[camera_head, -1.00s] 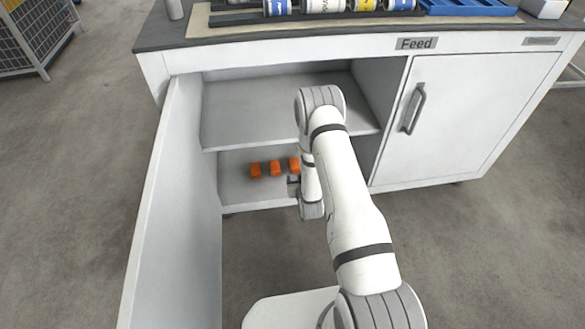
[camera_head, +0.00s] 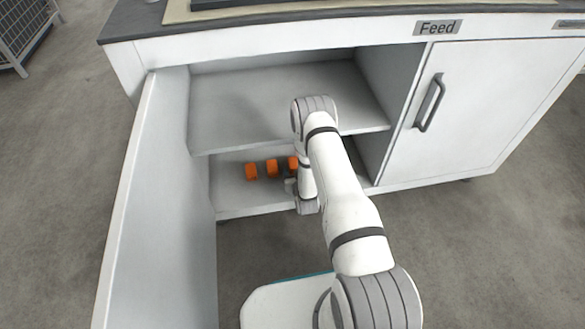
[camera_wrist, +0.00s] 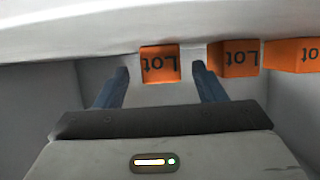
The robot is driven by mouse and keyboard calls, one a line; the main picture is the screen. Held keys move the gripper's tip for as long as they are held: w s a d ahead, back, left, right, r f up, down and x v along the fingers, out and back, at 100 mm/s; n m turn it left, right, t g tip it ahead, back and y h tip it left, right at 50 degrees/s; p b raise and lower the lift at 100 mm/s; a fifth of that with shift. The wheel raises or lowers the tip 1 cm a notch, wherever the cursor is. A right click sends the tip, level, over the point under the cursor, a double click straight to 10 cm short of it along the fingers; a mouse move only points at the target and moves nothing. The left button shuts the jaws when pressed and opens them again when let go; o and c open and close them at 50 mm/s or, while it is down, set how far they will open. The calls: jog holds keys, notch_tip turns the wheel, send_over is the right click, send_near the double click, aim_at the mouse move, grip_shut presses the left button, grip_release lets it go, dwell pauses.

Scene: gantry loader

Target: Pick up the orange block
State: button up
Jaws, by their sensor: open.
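Three orange blocks stand in a row on the cabinet's lower shelf: a left one (camera_head: 251,171), a middle one (camera_head: 272,168) and a right one (camera_head: 292,163), partly hidden by my arm. In the head view my gripper (camera_head: 291,186) is small and mostly hidden by my arm.
The open door (camera_head: 150,200) bounds the left side. The closed door (camera_head: 465,110) with its handle (camera_head: 430,103) is at the right.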

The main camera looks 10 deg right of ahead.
jog(key=shift+x, duration=1.15)
jog(key=c, duration=1.1)
jog(key=shift+r, duration=0.1)
